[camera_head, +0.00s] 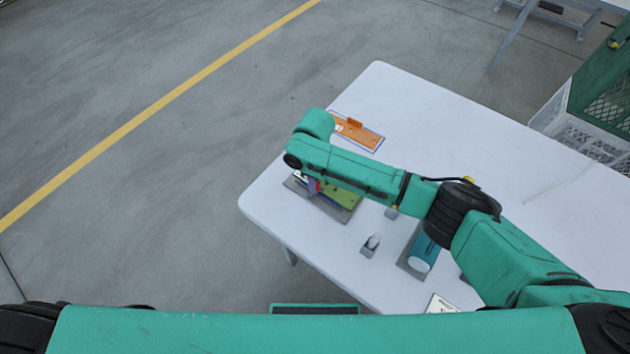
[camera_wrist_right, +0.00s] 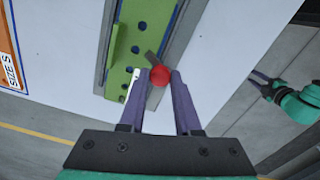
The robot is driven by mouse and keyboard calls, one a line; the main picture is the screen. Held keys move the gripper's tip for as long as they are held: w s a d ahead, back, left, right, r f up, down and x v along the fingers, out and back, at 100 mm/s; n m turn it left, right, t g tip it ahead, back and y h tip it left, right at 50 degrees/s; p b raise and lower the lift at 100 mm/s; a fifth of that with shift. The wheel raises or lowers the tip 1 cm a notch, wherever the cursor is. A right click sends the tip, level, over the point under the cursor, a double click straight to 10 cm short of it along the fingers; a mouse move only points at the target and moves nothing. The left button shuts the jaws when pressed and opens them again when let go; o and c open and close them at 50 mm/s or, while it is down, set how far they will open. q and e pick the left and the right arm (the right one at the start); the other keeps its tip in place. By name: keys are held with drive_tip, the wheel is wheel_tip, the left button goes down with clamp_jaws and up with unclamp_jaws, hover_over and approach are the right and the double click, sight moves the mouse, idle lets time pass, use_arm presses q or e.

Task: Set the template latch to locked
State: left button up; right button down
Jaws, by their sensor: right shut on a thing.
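The green template (camera_head: 345,194) with a row of holes lies on a grey base near the left edge of the white table. In the right wrist view the template (camera_wrist_right: 124,45) has a blue edge strip. The latch's red knob (camera_wrist_right: 160,77) sits beside the template, with a short dark lever (camera_wrist_right: 151,59) next to it. My right gripper (camera_wrist_right: 159,74) is shut on the red knob, one purple finger on each side. In the head view my right arm hides most of this. My left gripper (camera_wrist_right: 260,83) shows at the right of the wrist view, fingers apart and empty, away from the table.
An orange plate (camera_head: 361,134) lies behind my right arm; its label reads SIZE S in the wrist view. A grey stand with a white piece (camera_head: 373,242) and a teal cylinder (camera_head: 424,251) stand nearer the front. The table's right back (camera_head: 480,140) is clear.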

drive_tip(key=c, duration=0.6)
unclamp_jaws()
drive_tip(key=shift+r, duration=0.1)
wheel_tip(320, 180, up, 15)
drive_tip(key=b, duration=0.2)
drive_tip(key=shift+f, duration=0.2)
drive_tip(key=shift+f, duration=0.1)
